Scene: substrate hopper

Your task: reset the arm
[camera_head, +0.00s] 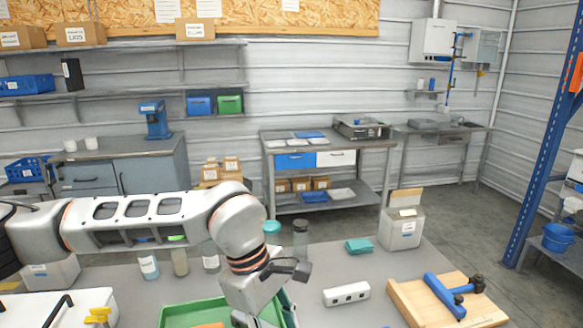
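My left arm (150,217) comes in from the left, runs across the front of the workbench and bends downward at the middle. Its wrist (252,285) hangs over the right part of a green tray (190,315) at the bottom edge of the view. A dark part sticks out to the right of the wrist. The fingers of my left gripper cannot be made out, so its opening and any held thing are unclear. My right arm and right gripper do not show.
On the grey workbench (385,275) are a white block with holes (346,294), a teal cloth-like item (359,246), an open-topped box (401,229) and a wooden board (465,310) with a blue clamp (446,297). Bottles (148,265) stand behind my arm. A white-lidded box (70,310) is at lower left.

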